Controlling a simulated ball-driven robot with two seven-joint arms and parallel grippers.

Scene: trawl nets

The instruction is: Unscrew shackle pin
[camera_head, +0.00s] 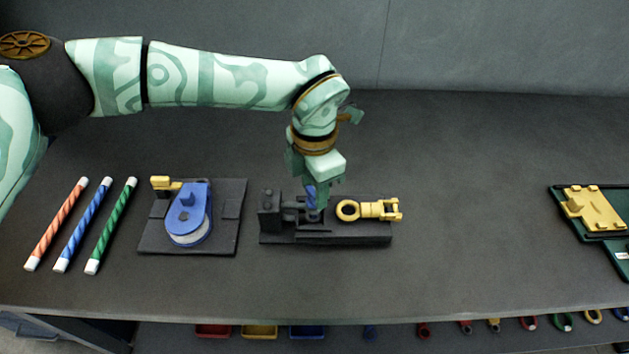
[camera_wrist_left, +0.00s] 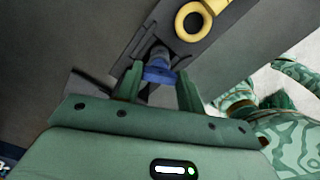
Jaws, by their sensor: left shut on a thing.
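My left gripper (camera_head: 314,208) points down over the dark fixture block (camera_head: 345,240). Its two fingers (camera_wrist_left: 160,88) stand either side of the blue head of the shackle pin (camera_wrist_left: 157,75) and are shut on it. A bit of the blue pin (camera_head: 310,196) shows between the fingers in the head view. A dark grey shackle body (camera_head: 290,214) lies in the fixture left of the fingers, partly hidden by them. A yellow swivel with a ring (camera_head: 370,209) lies on the fixture's right part; its ring (camera_wrist_left: 193,20) shows in the wrist view. My right gripper is not in view.
Left of the fixture, a blue pulley block (camera_head: 188,215) sits on a dark plate (camera_head: 228,235). Several striped rope pieces (camera_head: 83,228) lie further left. A yellow plate (camera_head: 597,207) on a green board is at the right edge. The bench between is clear.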

